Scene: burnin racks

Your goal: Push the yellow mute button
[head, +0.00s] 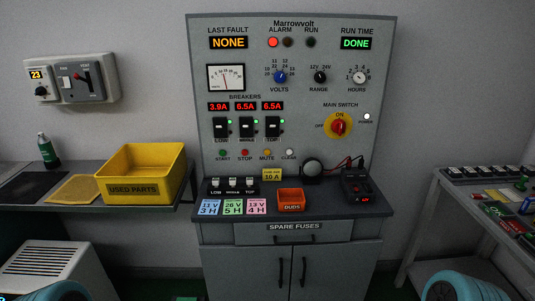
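The yellow mute button (267,152) is a small round button low on the grey Marrowvolt panel (330,75) in the head view, with the label MUTE under it. It stands in a row between the red stop button (244,152) and the white clear button (289,152). The green start button (222,152) is at the row's left end. The red alarm lamp (273,42) at the panel's top is lit. Neither of my grippers shows; rounded teal parts at the bottom corners seem to be mine.
Below the buttons, the bench ledge (330,205) holds a yellow fuse box (271,175), an orange duds bin (291,199), a round dark device (312,167) and a black meter (356,187) with leads. A yellow used parts bin (148,187) stands left; a rack table (465,195) stands right.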

